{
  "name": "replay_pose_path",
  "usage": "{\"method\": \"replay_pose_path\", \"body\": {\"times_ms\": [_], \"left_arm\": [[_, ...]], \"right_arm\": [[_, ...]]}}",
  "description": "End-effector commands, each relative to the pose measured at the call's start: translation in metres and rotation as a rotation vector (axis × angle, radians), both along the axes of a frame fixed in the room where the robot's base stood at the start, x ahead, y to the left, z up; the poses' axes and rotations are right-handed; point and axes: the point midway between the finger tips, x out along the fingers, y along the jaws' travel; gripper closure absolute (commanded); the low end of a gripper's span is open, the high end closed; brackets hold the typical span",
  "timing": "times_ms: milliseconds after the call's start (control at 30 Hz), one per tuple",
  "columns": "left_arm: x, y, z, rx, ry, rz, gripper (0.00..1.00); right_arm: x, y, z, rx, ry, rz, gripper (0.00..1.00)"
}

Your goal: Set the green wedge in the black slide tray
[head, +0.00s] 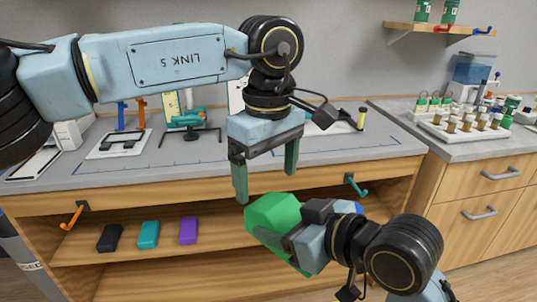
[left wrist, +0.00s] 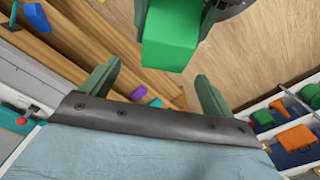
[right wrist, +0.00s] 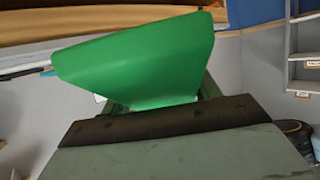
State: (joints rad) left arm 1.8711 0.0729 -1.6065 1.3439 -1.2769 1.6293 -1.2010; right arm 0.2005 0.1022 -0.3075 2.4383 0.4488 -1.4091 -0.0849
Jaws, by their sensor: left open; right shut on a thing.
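The green wedge (head: 272,214) is in my right gripper (head: 290,240), in front of the bench's open shelf and clear of it. The wedge (right wrist: 140,62) fills the middle of the right wrist view and hides the fingertips there. My left gripper (head: 266,183) is open and empty, fingers pointing down, just above the wedge. In the left wrist view the wedge (left wrist: 172,32) is beyond the open fingers, apart from them. I cannot identify the black slide tray for certain; a low black item (head: 120,143) lies on a white sheet on the bench.
Black (head: 109,238), teal (head: 149,234) and purple (head: 188,230) blocks lie on the shelf. Orange (head: 72,214) and teal (head: 356,187) hooks stick out from the bench front. A vial rack (head: 465,128) stands on the right counter. My left arm hides part of the bench.

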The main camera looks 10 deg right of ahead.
Motion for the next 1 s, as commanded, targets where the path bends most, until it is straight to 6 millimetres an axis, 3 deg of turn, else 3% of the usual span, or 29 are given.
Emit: {"method": "replay_pose_path", "body": {"times_ms": [200,433,867,1000], "left_arm": [[0.0,0.0,-0.044,0.0,0.003,0.002,0.13],[0.0,0.0,-0.075,0.0,0.002,0.002,0.13],[0.0,0.0,-0.084,-0.003,0.0,0.003,0.13],[0.0,0.0,-0.084,-0.003,0.0,0.003,0.3]], "right_arm": [[0.0,0.0,0.0,0.001,-0.001,0.0,0.61],[0.0,0.0,0.0,0.0,0.0,0.0,0.61],[0.0,0.0,0.0,0.001,-0.001,0.0,0.61],[0.0,0.0,0.0,0.001,-0.001,0.0,0.61]]}}
